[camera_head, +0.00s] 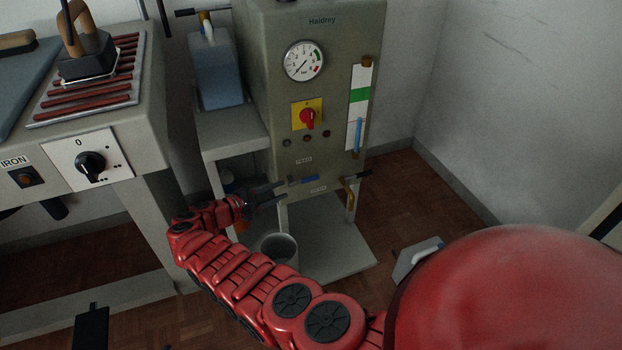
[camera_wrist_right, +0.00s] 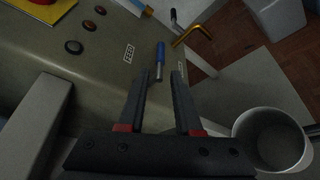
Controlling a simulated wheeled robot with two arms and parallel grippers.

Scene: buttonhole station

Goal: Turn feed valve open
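The feed valve is a lever with a blue grip (camera_head: 309,179) low on the front of the grey-green boiler cabinet, below a small label that seems to read FEED. The lever lies roughly level across the panel. The blue grip (camera_wrist_right: 161,50) also shows in the right wrist view, with its metal shank towards me. My right gripper (camera_head: 282,192) is open, just left of the lever. In the right wrist view its fingertips (camera_wrist_right: 161,77) stand apart, with the shank end between or just beyond them; contact cannot be told. A dark piece at the head view's bottom left may be my left gripper.
A brass drain pipe with a black-tipped lever (camera_head: 356,178) is right of the valve. A grey bucket (camera_head: 279,247) stands below my right gripper. The cabinet carries a gauge (camera_head: 304,61) and a red rotary switch (camera_head: 308,117). An ironing table (camera_head: 150,120) is at the left.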

